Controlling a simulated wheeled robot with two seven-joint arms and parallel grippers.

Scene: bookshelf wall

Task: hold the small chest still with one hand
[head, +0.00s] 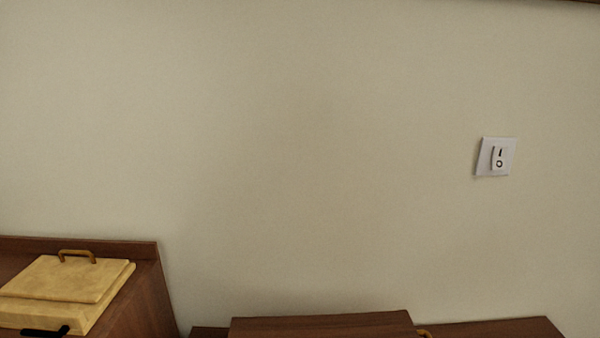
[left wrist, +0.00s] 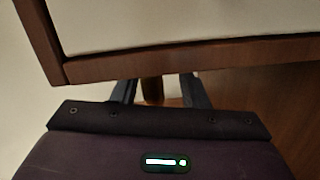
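A pale yellow box with a lid and a brass-coloured handle (head: 70,280), which looks like the small chest, sits on dark brown furniture at the lower left of the head view. A black bar (head: 44,331) shows at its front bottom edge; I cannot tell whether it is part of the box. My left gripper (left wrist: 158,90) shows in the left wrist view with its two fingers apart. A small brown piece (left wrist: 152,91) shows between the fingers; contact cannot be made out. My right gripper is not in view.
A white switch plate (head: 495,157) is on the bare beige wall (head: 280,150). Dark brown furniture (head: 320,325) lines the bottom of the head view, with a bit of brass handle (head: 424,333). In the left wrist view a brown wooden edge (left wrist: 180,60) crosses just beyond the fingers.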

